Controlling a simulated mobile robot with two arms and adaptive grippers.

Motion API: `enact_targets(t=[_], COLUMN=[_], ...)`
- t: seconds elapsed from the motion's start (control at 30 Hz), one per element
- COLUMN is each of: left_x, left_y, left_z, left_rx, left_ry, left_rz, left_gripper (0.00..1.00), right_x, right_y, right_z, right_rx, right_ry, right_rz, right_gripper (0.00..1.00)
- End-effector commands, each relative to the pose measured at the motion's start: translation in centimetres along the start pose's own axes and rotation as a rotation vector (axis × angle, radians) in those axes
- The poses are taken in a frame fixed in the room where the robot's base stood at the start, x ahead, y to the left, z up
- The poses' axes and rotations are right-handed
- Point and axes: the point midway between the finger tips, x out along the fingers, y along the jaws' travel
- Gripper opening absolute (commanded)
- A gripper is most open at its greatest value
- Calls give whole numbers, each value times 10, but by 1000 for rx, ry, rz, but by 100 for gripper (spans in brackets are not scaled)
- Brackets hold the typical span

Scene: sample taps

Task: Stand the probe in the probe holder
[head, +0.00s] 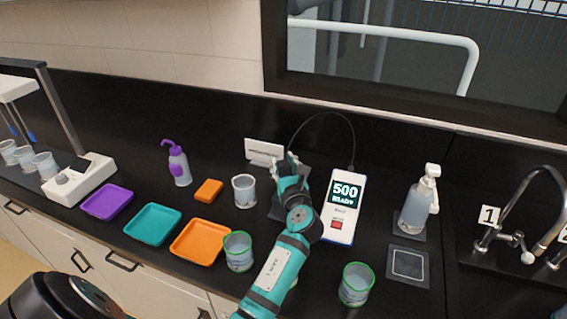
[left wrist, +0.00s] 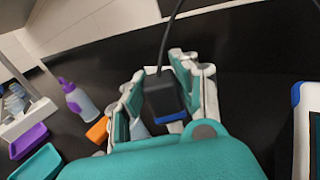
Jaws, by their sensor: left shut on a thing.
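The probe (left wrist: 163,97) is a dark block with a blue band near its lower end and a black cable from its top. It shows between the fingers of my left gripper (left wrist: 165,92) in the left wrist view, and the gripper is shut on it. In the head view my left gripper (head: 290,172) is over the back middle of the counter, left of the white meter (head: 343,210) reading "500 READY". The black cable arches from there to the meter. A dark piece (head: 277,211) shows partly below the gripper; I cannot tell if it is the probe holder. My right gripper is out of view.
A white sign (head: 264,150) stands behind the gripper. A clear beaker (head: 244,191) and orange block (head: 209,190) are left. Green-rimmed cups (head: 238,251) (head: 356,284) flank my forearm. A pump bottle (head: 418,205) stands right, before the sink tap (head: 490,236).

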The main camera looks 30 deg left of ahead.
Motion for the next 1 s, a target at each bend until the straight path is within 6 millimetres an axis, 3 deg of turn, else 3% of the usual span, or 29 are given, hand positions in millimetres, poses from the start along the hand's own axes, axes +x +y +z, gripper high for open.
enact_targets(t=[0.5, 0.97, 1.0], left_x=[1, 1, 1], left_y=[1, 0, 0], left_z=[-27, -29, -29], left_rx=[2, 1, 1], left_ry=[-1, -1, -1], left_rz=[1, 0, 0], left_gripper=[0, 0, 34], right_x=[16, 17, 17], right_y=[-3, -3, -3], right_z=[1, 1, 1], right_rx=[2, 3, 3], right_ry=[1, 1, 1], right_rz=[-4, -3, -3], right_gripper=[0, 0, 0])
